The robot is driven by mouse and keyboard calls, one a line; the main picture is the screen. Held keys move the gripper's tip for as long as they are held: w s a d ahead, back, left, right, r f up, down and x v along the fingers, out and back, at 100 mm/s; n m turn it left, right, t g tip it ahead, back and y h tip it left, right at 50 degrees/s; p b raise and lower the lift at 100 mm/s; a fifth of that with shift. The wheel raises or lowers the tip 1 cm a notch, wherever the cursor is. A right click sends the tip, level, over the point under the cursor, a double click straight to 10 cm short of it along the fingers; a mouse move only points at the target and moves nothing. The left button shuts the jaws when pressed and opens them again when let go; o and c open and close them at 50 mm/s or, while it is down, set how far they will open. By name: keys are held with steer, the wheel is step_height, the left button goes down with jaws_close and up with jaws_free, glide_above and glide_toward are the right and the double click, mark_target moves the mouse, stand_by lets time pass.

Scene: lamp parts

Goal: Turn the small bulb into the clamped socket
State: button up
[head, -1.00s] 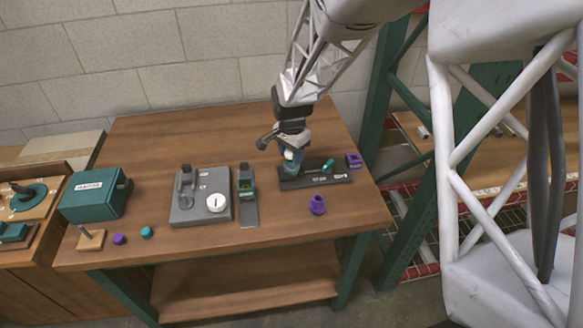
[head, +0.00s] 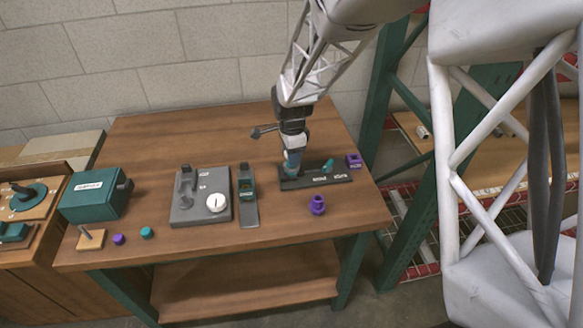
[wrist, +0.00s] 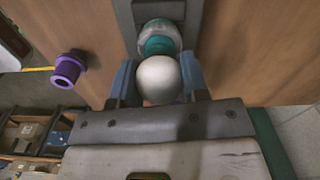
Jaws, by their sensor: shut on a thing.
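The small bulb (wrist: 158,80) is a white globe between the two blue-grey fingers of my gripper (wrist: 156,84) in the wrist view. My gripper is shut on it. The teal socket (wrist: 159,46) shows just beyond the bulb, in line with it, with a grey rounded part behind. I cannot tell how deep the bulb sits in the socket. In the head view my gripper (head: 292,160) points down at the left end of the dark clamp board (head: 318,181), and its fingers hide the bulb and most of the socket there.
A purple socket-like part (head: 317,205) stands in front of the board and a purple block (head: 353,160) at its right end. A teal lever (head: 328,165) sits on the board. A slim fixture (head: 249,212) and a grey plate (head: 185,215) lie left. The table behind is clear.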

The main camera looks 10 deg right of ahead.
steer(key=shift+m, duration=0.6)
steer(key=o, duration=0.9)
steer(key=shift+r, duration=0.15)
steer(key=shift+r, duration=3.75)
steer(key=shift+r, duration=0.1)
